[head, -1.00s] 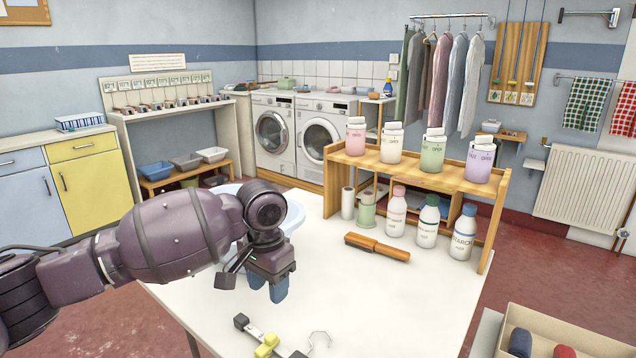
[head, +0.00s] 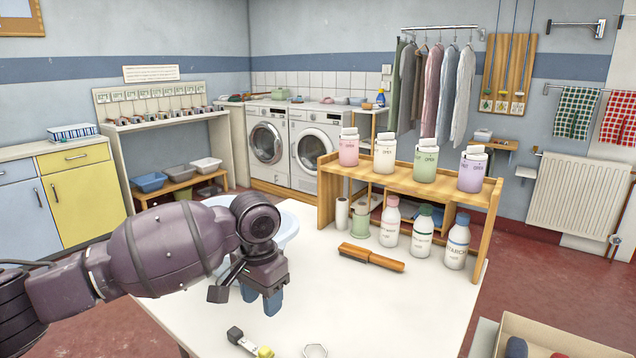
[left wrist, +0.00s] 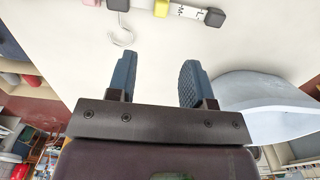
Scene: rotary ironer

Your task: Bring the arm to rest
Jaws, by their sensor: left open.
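My left gripper (head: 262,301) hangs fingers down above the white table (head: 390,310), in front of a pale blue basin (head: 287,232). Its two blue fingers are apart with nothing between them. The left wrist view shows the same open, empty gripper (left wrist: 158,68) over the bare tabletop. The basin (left wrist: 265,105) is to the right of the fingers there. My right gripper is not in view.
A small device with a yellow part (head: 264,352) and a metal hook (head: 315,351) lie at the table's front.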

